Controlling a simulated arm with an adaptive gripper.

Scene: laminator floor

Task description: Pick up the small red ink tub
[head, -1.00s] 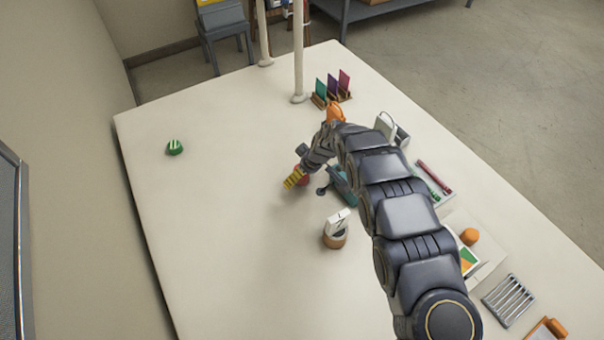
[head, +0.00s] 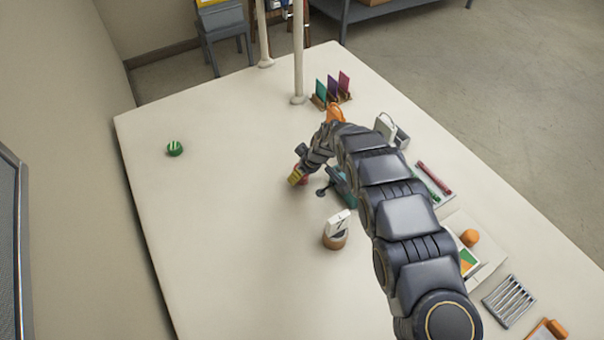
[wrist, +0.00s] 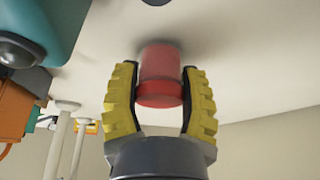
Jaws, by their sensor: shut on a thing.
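The small red ink tub (wrist: 160,75) is a short red cylinder with a slightly wider rim, seen in the wrist view between the two yellow ribbed fingers of my gripper (wrist: 160,95). My gripper is shut on it. The tub is at the pale tabletop; I cannot tell whether it still touches the table. In the head view my gripper (head: 296,176) is near the middle of the table, and only a bit of the red tub (head: 304,179) shows beside the yellow finger; the rest is hidden.
A teal device (head: 342,186) stands close to the right of my gripper. A round wooden holder with a white card (head: 335,239) is nearer the camera. A green striped ball (head: 174,149) lies far left. Two pale posts (head: 298,60) rise at the back. The table's left half is mostly clear.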

